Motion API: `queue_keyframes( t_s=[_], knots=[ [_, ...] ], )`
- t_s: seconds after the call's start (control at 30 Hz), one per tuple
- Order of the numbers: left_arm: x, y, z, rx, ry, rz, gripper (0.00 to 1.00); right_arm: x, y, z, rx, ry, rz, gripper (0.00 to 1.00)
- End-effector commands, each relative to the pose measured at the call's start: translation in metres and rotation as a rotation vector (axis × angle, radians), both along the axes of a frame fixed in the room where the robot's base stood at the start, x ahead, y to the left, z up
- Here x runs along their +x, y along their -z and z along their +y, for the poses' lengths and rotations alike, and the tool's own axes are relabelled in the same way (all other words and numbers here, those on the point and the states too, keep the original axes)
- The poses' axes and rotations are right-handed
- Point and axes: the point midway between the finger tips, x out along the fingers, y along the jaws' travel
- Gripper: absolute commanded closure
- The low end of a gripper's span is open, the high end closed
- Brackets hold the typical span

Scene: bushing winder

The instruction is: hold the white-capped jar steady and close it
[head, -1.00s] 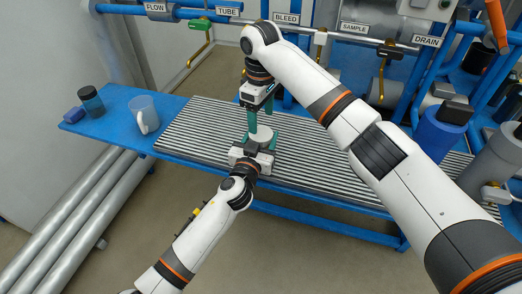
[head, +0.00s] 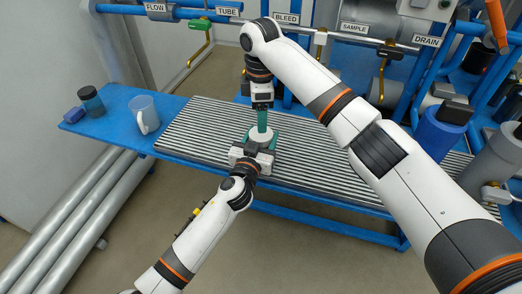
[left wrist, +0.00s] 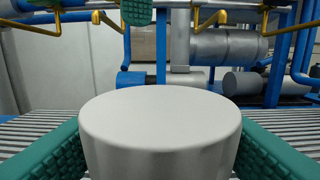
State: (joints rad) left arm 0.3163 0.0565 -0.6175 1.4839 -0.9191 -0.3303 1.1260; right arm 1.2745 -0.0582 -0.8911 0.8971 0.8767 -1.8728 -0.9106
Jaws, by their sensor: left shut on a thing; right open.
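The white-capped jar (head: 258,136) is upright over the ribbed bench top, its pale round cap filling the middle of the left wrist view (left wrist: 160,120). My left gripper (head: 260,144) is shut on the jar from the front, with a green pad on each side. My right gripper (head: 262,122) is open and points down above the cap. One of its green fingers hides the other in the head view. A green fingertip (left wrist: 136,12) at the top of the left wrist view is clear of the cap. How tightly the cap sits cannot be told.
A clear mug (head: 144,114), a dark-lidded jar (head: 91,101) and a small blue block (head: 74,115) stand on the blue left end of the bench. A blue bottle (head: 438,135) stands at the right. Pipes and labelled valves line the back. The ribbed top (head: 335,160) is clear beside the jar.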

Motion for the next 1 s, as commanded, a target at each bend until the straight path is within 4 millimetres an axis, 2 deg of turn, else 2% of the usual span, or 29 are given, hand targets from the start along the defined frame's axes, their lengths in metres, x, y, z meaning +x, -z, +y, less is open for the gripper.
queue_keyframes(
  t_s=[0.1, 0.33, 0.5, 0.77, 0.8, 0.87, 1.0],
  knots=[
    [0.0, 0.0, 0.0, 0.0, 0.0, 0.0, 1.0, -0.001, 0.021, 0.0, -0.001, 0.0, 0.003, 0.33],
    [0.0, 0.0, 0.0, 0.0, 0.0, 0.0, 1.0, 0.0, 0.052, 0.0, -0.001, 0.0, 0.002, 0.33],
    [0.0, 0.0, 0.0, 0.0, 0.0, 0.0, 1.0, 0.0, 0.062, 0.0, -0.001, 0.0, 0.0, 0.33],
    [0.0, 0.0, 0.0, 0.0, 0.0, 0.0, 1.0, 0.0, 0.064, 0.0, -0.001, 0.001, 0.0, 0.33],
    [0.0, 0.0, 0.0, 0.0, 0.0, 0.0, 1.0, 0.0, 0.063, 0.0, -0.001, 0.001, 0.0, 0.35],
    [0.0, 0.0, 0.0, 0.0, 0.0, 0.0, 1.0, 0.0, 0.063, 0.0, -0.001, 0.001, 0.0, 0.45],
    [0.0, 0.0, 0.0, 0.0, 0.0, 0.0, 1.0, 0.0, 0.063, 0.0, -0.001, 0.001, 0.0, 0.68]
  ],
)
